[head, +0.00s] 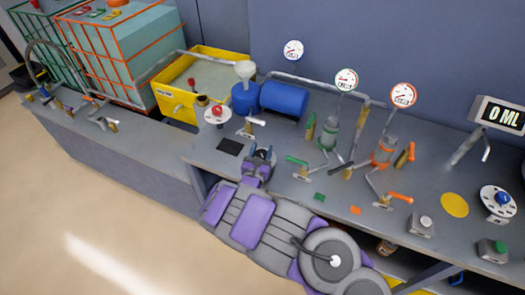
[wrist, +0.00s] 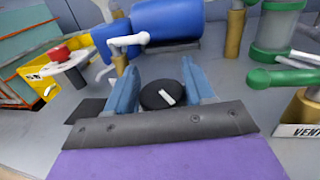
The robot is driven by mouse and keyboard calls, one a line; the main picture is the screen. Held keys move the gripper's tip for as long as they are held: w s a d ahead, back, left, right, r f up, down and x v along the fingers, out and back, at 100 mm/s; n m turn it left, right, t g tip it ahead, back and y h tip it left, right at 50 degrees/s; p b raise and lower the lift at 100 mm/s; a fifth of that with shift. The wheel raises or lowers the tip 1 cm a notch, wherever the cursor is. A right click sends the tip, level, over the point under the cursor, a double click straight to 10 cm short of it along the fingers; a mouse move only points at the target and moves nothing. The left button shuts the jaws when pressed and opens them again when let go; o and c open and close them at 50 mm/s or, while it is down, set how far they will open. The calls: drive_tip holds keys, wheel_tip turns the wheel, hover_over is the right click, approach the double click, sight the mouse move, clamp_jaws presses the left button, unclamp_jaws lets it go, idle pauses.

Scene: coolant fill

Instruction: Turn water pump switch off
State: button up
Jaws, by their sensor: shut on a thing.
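The switch is a round black knob (wrist: 152,97) with a white pointer mark, low on the grey bench. In the wrist view its pointer is tilted. My gripper (wrist: 160,78) has its two blue fingers on either side of the knob and is shut on it. In the head view my gripper (head: 263,153) is at the front edge of the bench and mostly hides the knob. The blue water pump (head: 284,101) lies behind the gripper and also shows in the wrist view (wrist: 168,22).
A white-handled valve (head: 251,126) and a red knob on a white disc (head: 216,112) stand close by at the left. A green-handled valve (head: 298,163) is close at the right. A yellow tub (head: 178,101) sits behind left. Gauges and pipes line the back.

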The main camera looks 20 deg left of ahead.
drive_tip(key=shift+s+a+f+y, duration=0.15)
drive_tip(key=shift+s+f+y, duration=0.15)
drive_tip(key=shift+s+y, duration=0.1)
drive_tip(key=shift+f, duration=0.1)
drive_tip(key=o, duration=1)
drive_tip(key=shift+a, duration=0.1)
drive_tip(key=shift+s+d, duration=0.2)
drive_tip(key=shift+s, duration=0.1)
drive_tip(key=s+p, duration=0.1)
drive_tip(key=s, duration=0.4)
drive_tip(key=s+d+p, duration=0.1)
drive_tip(key=s+p, duration=0.1)
drive_tip(key=s, duration=0.4)
drive_tip(key=s+d+p, duration=0.1)
drive_tip(key=s+p, duration=0.1)
drive_tip(key=s, duration=0.3)
drive_tip(key=shift+s, duration=0.25)
